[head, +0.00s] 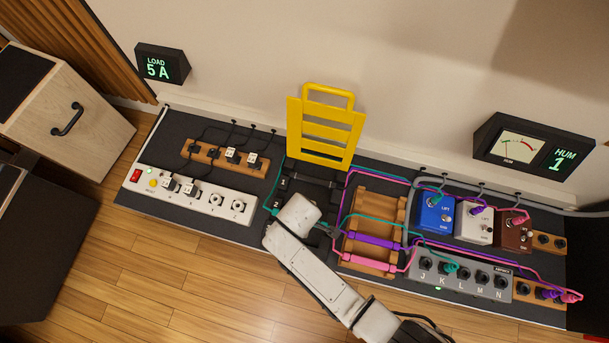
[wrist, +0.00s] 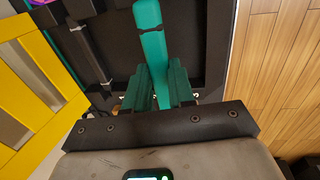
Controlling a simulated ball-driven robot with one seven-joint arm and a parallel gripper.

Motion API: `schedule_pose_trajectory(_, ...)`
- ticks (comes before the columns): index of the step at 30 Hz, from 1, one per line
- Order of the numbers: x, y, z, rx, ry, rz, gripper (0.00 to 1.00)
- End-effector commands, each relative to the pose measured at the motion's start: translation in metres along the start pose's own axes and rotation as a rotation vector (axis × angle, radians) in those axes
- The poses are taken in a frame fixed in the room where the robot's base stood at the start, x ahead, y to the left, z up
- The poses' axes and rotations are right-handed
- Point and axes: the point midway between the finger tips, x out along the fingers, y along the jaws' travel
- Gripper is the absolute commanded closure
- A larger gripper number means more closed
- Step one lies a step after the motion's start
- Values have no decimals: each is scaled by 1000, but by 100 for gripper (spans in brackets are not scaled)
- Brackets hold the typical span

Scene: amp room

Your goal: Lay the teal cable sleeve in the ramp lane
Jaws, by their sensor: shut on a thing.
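The teal cable sleeve (wrist: 151,45) stands out between the fingers of my gripper (wrist: 155,88), which is shut on it, in the wrist view. The black cable ramp (head: 312,183) lies on the dark board in the head view, and its dark channels (wrist: 88,48) show beside the sleeve in the wrist view. My gripper (head: 299,212) is over the ramp's near end and hides part of it and the sleeve. I cannot tell whether the sleeve touches the lane. The yellow ramp lid (head: 325,130) stands open at the back.
A wooden rack (head: 360,212) right of my gripper holds a purple sleeve (head: 376,240) and a pink sleeve (head: 368,261). Several pedals, such as the blue one (head: 434,214), and a grey jack box (head: 462,275) stand further right. A white power strip (head: 190,195) lies left.

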Motion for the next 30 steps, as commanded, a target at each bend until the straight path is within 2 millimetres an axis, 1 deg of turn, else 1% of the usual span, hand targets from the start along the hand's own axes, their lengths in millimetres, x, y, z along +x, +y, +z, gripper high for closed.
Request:
schedule_pose_trajectory(1, 4, 0, 0, 0, 0, 0, 100)
schedule_pose_trajectory(30, 53, -8, 0, 2, 0, 0, 100)
